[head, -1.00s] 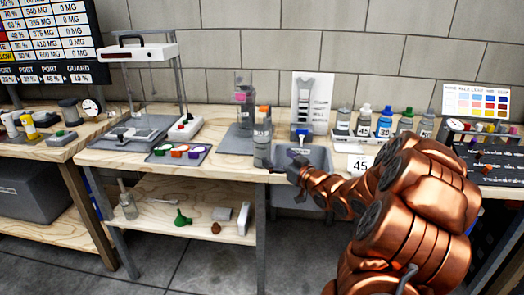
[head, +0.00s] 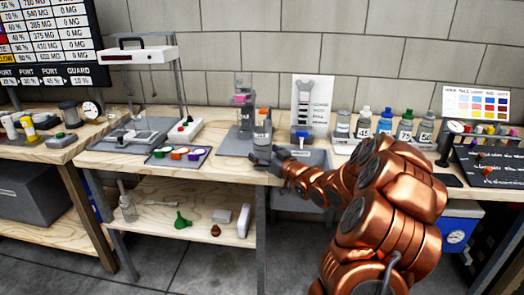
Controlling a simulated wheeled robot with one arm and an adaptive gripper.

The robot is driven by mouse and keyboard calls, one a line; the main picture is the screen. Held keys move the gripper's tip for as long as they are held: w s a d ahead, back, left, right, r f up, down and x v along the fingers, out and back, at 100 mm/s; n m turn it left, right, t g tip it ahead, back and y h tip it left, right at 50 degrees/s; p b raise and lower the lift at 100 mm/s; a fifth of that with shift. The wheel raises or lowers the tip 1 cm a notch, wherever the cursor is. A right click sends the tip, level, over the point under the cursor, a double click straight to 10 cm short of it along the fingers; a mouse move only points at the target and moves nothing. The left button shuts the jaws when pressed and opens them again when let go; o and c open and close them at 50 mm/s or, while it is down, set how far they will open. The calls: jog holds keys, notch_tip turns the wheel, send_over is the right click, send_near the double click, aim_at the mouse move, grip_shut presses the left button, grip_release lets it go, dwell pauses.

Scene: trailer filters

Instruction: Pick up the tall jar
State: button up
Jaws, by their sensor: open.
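A clear jar with an orange top (head: 262,131) stands near the front of the middle bench. Behind it to the left is a taller clear vessel (head: 243,98) with something pink inside, on a grey plate. Which of the two is the tall jar I cannot tell for certain. My gripper (head: 268,158) is open and empty, at the bench's front edge, just in front of and below the orange-topped jar. Its fingers are small and dark here; whether they touch the jar is unclear. The jar's foot is partly hidden by them.
A grey tray (head: 316,158) lies right of my gripper, partly behind my arm. Several bottles (head: 385,121) stand at the back right. A mat with coloured cups (head: 177,153) and a scale stand (head: 138,56) are to the left. A lower shelf (head: 160,222) holds small items.

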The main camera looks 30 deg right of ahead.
jog(key=shift+c, duration=0.2)
jog(key=c, duration=1.5)
